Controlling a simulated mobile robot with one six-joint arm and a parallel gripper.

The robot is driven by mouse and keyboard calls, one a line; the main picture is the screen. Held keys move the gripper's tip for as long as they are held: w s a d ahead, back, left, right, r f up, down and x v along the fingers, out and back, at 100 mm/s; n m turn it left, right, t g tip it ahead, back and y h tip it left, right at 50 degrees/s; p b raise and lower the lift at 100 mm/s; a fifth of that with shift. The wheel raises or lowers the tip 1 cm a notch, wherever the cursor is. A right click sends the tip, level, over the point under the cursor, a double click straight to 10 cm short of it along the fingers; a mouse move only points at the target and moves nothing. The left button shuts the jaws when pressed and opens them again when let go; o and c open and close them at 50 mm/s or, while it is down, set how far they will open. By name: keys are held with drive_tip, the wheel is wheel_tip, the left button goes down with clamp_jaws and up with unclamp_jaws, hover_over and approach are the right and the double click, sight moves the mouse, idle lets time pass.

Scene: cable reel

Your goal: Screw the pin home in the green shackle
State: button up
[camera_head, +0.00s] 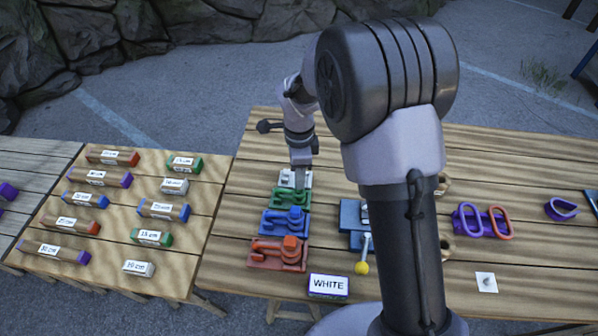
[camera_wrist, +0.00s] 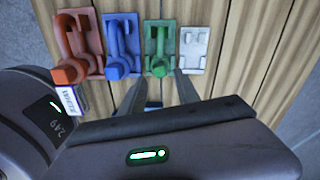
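The green shackle (camera_head: 285,201) sits in its green holder in a row on the wooden table, between the blue and white ones. In the wrist view the green shackle (camera_wrist: 159,38) lies in its holder, with the round green pin head (camera_wrist: 160,67) at its near end. My gripper (camera_wrist: 160,92) is open, its two fingers apart on either side of the line of the green pin head. Nothing shows between the fingertips. In the head view my gripper (camera_head: 301,166) is over the white and green end of the row. Whether a finger touches the pin is unclear.
Blue (camera_wrist: 122,45) and red (camera_wrist: 80,42) shackles in holders stand left of the green one; a white one (camera_wrist: 193,48) stands right. A WHITE sign (camera_head: 328,286) stands at the table's front. Labelled blocks (camera_head: 152,237) lie on the left table.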

drive_tip(key=shift+n, duration=0.5)
drive_tip(key=shift+f, duration=0.1)
wheel_tip(320, 180, down, 4)
drive_tip(key=b, duration=0.4)
drive_tip(key=shift+f, duration=0.25)
drive_tip(key=shift+r, duration=0.1)
